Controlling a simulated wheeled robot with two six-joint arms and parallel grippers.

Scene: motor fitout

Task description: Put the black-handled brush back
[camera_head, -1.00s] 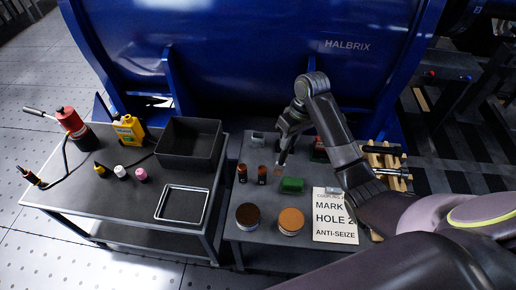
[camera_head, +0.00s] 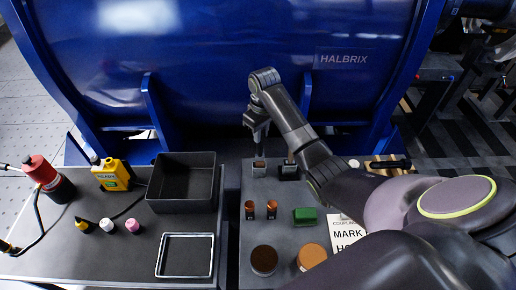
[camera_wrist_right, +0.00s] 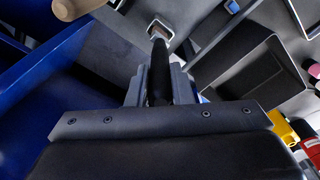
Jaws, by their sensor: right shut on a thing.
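My right gripper (camera_head: 259,138) is over the back left of the right-hand table. It is shut on the black-handled brush, whose black handle (camera_wrist_right: 159,72) stands between the fingers in the right wrist view. A small grey holder (camera_head: 259,169) is directly below the gripper. It also shows in the right wrist view (camera_wrist_right: 151,27), around the far end of the brush. I cannot tell whether the brush tip is inside it or just above it. My left gripper is not in view.
A dark object (camera_head: 289,170) stands just right of the holder. Two small brown bottles (camera_head: 249,210), a green block (camera_head: 305,216) and two round tins (camera_head: 264,260) are nearer. A black bin (camera_head: 182,205) is at left. The blue motor housing (camera_head: 230,70) rises behind.

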